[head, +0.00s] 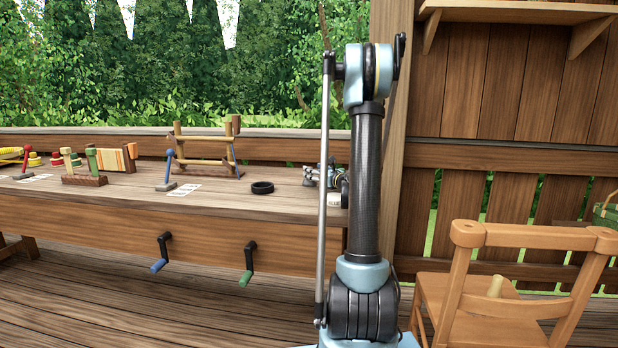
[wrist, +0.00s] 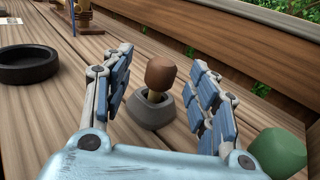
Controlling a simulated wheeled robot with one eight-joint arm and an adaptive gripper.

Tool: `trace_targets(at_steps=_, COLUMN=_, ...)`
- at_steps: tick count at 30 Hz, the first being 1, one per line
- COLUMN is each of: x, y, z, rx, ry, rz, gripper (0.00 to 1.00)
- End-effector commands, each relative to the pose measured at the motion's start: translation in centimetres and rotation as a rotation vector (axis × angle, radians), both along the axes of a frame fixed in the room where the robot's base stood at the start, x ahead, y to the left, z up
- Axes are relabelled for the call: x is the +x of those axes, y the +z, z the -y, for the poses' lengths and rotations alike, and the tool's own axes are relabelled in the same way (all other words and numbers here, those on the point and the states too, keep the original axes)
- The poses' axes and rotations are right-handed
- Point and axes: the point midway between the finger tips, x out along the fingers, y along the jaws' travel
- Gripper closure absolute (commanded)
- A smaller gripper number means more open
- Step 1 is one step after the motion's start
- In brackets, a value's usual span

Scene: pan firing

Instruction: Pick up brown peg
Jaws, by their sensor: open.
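The brown peg (wrist: 161,74) shows in the wrist view, with a rounded brown head on a thin lighter stem. It stands upright in a small grey holder (wrist: 151,113) on the wooden table. My gripper (wrist: 160,85) is open, with one finger on each side of the peg and a visible gap on both sides. In the head view my gripper (head: 326,177) is low over the right end of the table, partly behind my arm. The peg cannot be made out there.
A black ring (wrist: 27,64) lies on the table to the left, also visible in the head view (head: 262,188). A green rounded object (wrist: 278,153) is close to the right finger. A wooden rail (wrist: 240,40) runs behind. A wooden chair (head: 530,270) stands at the right.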

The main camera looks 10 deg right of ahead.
Motion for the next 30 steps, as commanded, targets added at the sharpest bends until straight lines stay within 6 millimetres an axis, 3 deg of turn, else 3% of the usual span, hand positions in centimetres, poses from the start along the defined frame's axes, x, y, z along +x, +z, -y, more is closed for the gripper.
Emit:
trace_targets(at_steps=9, x=3.8, y=-0.5, z=-1.5, rx=0.000, ry=0.002, rz=0.000, gripper=0.46)
trace_targets(at_steps=17, x=4.1, y=-0.4, z=-1.7, rx=0.000, ry=0.001, rz=0.000, gripper=0.46)
trace_targets(at_steps=23, x=4.1, y=-0.4, z=-1.7, rx=0.000, ry=0.001, rz=0.000, gripper=0.89)
trace_targets(at_steps=30, x=4.1, y=-0.4, z=-1.7, rx=0.000, ry=0.002, rz=0.000, gripper=0.91)
